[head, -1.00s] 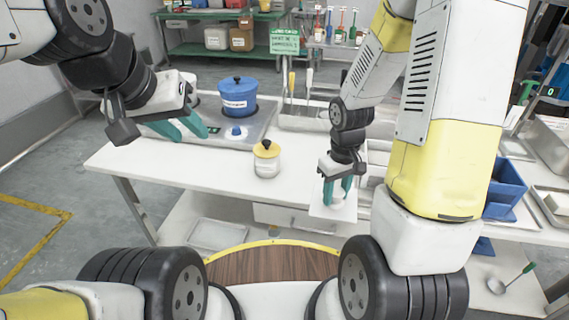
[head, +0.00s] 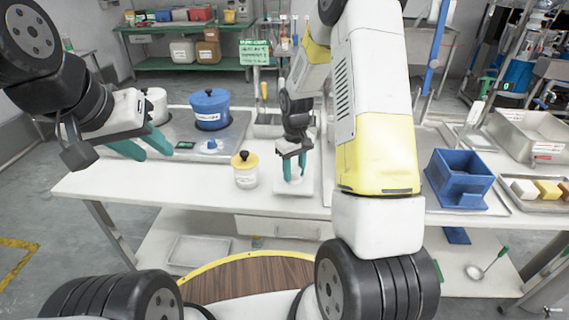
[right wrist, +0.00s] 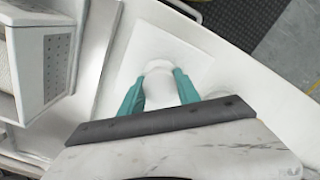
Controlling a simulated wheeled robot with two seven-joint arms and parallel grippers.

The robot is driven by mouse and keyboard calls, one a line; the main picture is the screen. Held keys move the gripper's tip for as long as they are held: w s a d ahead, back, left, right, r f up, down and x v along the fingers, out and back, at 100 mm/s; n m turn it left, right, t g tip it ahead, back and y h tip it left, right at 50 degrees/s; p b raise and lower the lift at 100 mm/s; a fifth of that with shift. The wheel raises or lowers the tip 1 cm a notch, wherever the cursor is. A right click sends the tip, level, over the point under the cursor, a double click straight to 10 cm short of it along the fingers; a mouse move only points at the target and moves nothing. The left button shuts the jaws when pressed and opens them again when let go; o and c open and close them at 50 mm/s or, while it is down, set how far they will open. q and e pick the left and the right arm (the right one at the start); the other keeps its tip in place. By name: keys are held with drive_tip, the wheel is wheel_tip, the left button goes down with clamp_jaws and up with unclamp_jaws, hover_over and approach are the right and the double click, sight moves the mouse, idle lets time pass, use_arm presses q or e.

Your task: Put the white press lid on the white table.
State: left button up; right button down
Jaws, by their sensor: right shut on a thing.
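The white press lid (head: 294,188) looks like a flat square plate with a round white part on it. My right gripper (head: 294,180) points down with its teal fingers shut on that round part. In the right wrist view, the lid (right wrist: 190,62) shows flat beyond the fingertips (right wrist: 160,92). The lid is over the white table (head: 125,183), right of the yellow-topped jar; I cannot tell whether its underside touches the tabletop. My left gripper (head: 155,153) is open and empty over the table's left part, with its fingers apart.
The white jar with a yellow lid (head: 245,170) stands close left of my right gripper. A blue pot (head: 210,110) stands behind it on a grey tray. A blue bin (head: 460,180) is at the right. Bare tabletop lies along the front left.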

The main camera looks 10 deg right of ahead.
sight(293, 178)
drive_tip(key=shift+w+f, duration=0.1)
drive_tip(key=shift+w, duration=0.35)
drive_tip(key=shift+s+f, duration=0.1)
drive_tip(key=shift+f, duration=1.6)
drive_tip(key=shift+f, duration=0.15)
drive_tip(key=c, duration=0.9)
unclamp_jaws()
drive_tip(key=shift+o, duration=0.2)
